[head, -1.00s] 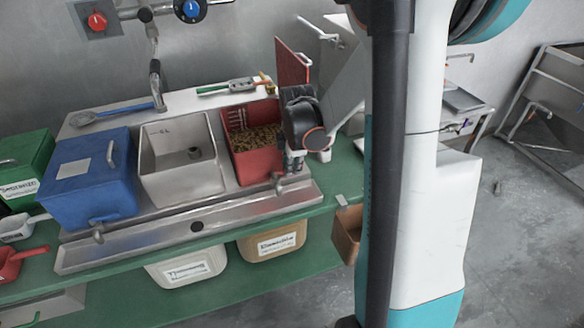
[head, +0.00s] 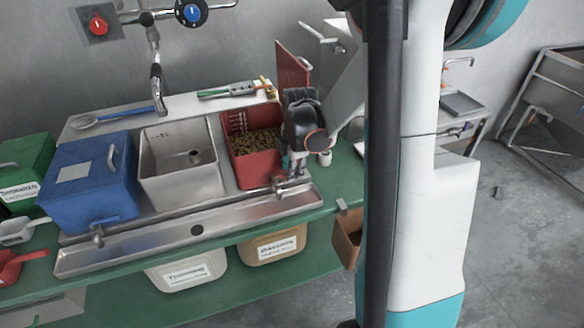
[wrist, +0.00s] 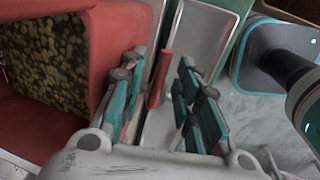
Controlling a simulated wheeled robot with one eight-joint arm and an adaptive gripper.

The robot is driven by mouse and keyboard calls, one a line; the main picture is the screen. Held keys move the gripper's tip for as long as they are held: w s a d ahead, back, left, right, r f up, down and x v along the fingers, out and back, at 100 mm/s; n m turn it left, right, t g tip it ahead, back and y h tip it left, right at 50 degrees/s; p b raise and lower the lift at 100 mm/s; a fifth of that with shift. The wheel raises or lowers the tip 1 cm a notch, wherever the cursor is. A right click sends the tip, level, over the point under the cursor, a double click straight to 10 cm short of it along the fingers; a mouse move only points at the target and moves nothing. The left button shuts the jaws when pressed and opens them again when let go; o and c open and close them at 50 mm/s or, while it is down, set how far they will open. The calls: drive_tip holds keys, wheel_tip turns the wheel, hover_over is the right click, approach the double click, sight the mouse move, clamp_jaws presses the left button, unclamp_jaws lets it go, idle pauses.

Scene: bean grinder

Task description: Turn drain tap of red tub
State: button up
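The red tub (head: 258,173) is open, with its lid raised behind it, and holds brownish beans. Its drain tap (head: 281,188) is at the front, above the metal trough. My gripper (head: 291,171) is low at the tub's front right corner, close to the tap. In the wrist view, my gripper (wrist: 160,105) has its two teal fingers apart. A red handle (wrist: 162,76), seemingly the tap's, shows in the gap between them, with space on both sides. The tub wall (wrist: 104,50) is close beside the left finger. Contact with the tap is hard to tell in the head view.
A blue lidded tub (head: 90,185) and an open metal tub (head: 182,180) stand left of the red tub. The metal trough (head: 150,240) runs along the front. Two bins (head: 188,272) sit below on the green shelf. A brown box (head: 346,235) is at the right.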

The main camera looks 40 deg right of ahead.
drive_tip(key=shift+r, duration=0.15)
wheel_tip(320, 180, up, 12)
drive_tip(key=s, duration=0.2)
drive_tip(key=shift+s+a+f, duration=0.15)
drive_tip(key=shift+a+f, duration=0.1)
drive_tip(key=shift+a, duration=0.05)
idle(0.6)
